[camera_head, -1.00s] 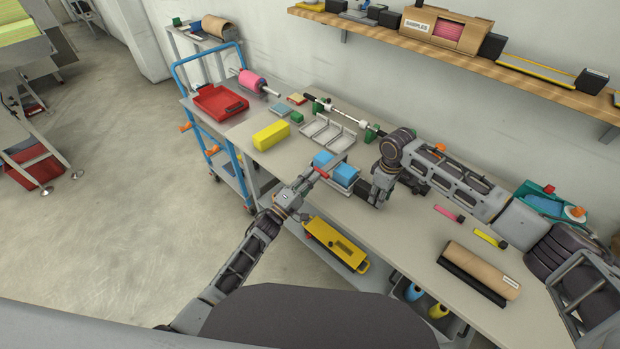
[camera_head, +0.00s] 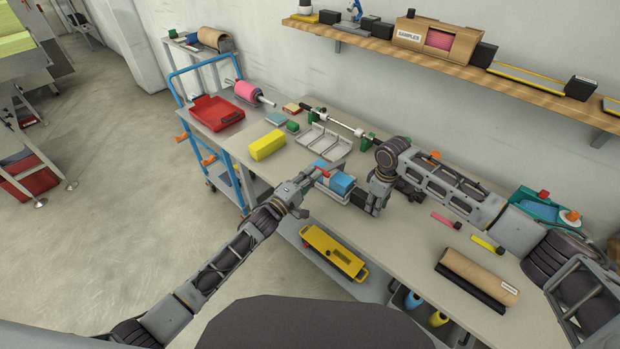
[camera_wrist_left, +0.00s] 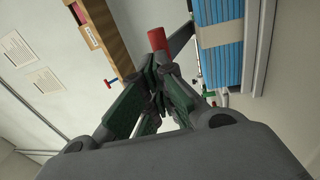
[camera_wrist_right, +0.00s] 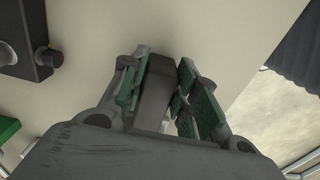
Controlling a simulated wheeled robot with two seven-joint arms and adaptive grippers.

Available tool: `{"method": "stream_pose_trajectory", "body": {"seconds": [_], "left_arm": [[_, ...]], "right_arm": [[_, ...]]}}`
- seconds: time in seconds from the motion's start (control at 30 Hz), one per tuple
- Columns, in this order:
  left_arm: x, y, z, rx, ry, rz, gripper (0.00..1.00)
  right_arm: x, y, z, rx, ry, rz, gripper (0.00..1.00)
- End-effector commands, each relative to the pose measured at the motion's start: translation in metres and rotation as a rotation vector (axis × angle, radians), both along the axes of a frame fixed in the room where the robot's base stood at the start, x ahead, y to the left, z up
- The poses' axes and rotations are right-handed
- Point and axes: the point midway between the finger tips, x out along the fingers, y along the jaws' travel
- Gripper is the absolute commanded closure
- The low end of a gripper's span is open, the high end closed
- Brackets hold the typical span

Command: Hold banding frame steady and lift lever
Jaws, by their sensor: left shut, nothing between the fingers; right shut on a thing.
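The banding frame is a small grey unit on the bench's front edge, holding blue folded cloth (camera_head: 341,184), which also shows in the left wrist view (camera_wrist_left: 218,45). Its grey lever has a red grip (camera_head: 323,172), seen in the left wrist view (camera_wrist_left: 157,40) just beyond my left fingertips. My left gripper (camera_head: 316,180) is shut and empty, close to the lever; whether it touches is unclear. My right gripper (camera_head: 373,210) is shut on a dark grey upright part (camera_wrist_right: 156,88) at the frame's right side. The frame's base is partly hidden.
A yellow block (camera_head: 267,145), grey trays (camera_head: 323,142) and a roller rod (camera_head: 347,127) lie behind on the bench. A red bin (camera_head: 217,112) is at the left. A brown roll (camera_head: 482,273) and pink (camera_head: 445,220) and yellow (camera_head: 487,243) markers lie to the right.

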Motion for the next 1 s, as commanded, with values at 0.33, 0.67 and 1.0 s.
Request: {"method": "stream_pose_trajectory", "body": {"seconds": [0.33, 0.67, 1.0], "left_arm": [[0.012, -0.006, 0.019, 0.055, 0.071, -0.002, 1.0], [0.016, -0.011, 0.025, 0.129, 0.174, 0.0, 1.0], [0.023, -0.017, 0.032, 0.148, 0.205, 0.001, 1.0]], "right_arm": [[-0.001, 0.001, 0.0, 0.001, 0.0, 0.003, 1.0], [-0.001, 0.001, 0.0, 0.001, 0.0, 0.003, 1.0], [-0.001, 0.001, 0.0, 0.001, 0.0, 0.003, 1.0]]}}
